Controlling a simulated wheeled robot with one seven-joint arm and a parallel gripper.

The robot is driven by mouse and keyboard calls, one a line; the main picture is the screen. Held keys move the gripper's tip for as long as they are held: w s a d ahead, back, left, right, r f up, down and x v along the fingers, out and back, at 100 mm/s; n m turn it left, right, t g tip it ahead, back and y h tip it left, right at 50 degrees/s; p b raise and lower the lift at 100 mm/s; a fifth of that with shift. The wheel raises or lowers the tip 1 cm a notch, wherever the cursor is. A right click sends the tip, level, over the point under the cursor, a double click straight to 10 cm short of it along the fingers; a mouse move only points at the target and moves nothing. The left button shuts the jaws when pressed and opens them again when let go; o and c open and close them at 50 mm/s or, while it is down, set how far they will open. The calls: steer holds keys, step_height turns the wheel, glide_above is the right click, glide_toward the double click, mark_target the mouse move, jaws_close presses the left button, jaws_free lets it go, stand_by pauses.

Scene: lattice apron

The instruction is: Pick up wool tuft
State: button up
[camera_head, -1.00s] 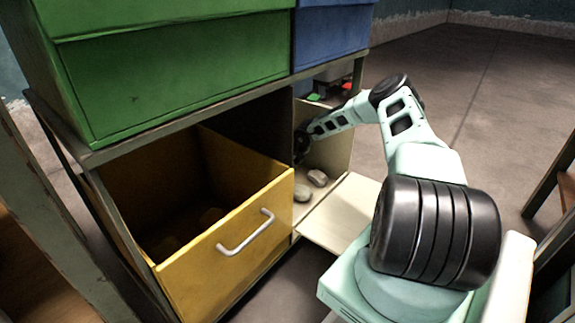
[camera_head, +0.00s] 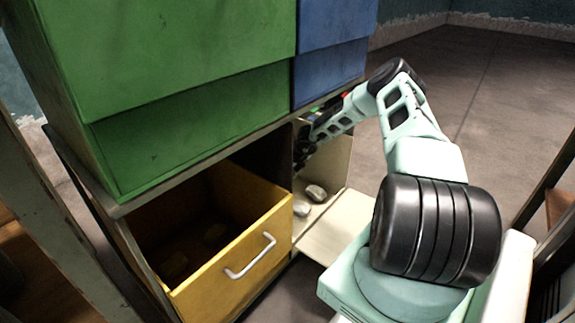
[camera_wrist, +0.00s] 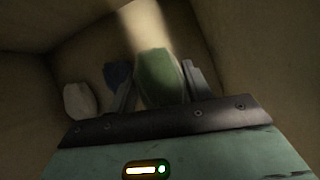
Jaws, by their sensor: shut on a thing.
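In the wrist view my gripper (camera_wrist: 160,88) is shut on a dull green, rounded lump, which I take to be the wool tuft (camera_wrist: 158,72). The lump sits between the two fingers in dim light, and its lower end is hidden by the gripper body. In the head view my gripper (camera_head: 303,157) reaches into the open cubby (camera_head: 333,160) right of the yellow drawer. The held lump cannot be made out there.
In the wrist view a pale lump (camera_wrist: 80,101) and a dark blue thing (camera_wrist: 118,73) lie left of the fingers. Grey stones (camera_head: 315,193) lie on the cubby floor. The yellow drawer (camera_head: 225,265) stands open. Green (camera_head: 190,130) and blue (camera_head: 330,75) boxes sit above.

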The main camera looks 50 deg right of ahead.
steer(key=s+a+p, duration=0.4)
steer(key=s+a, duration=0.7)
steer(key=shift+a, duration=0.25)
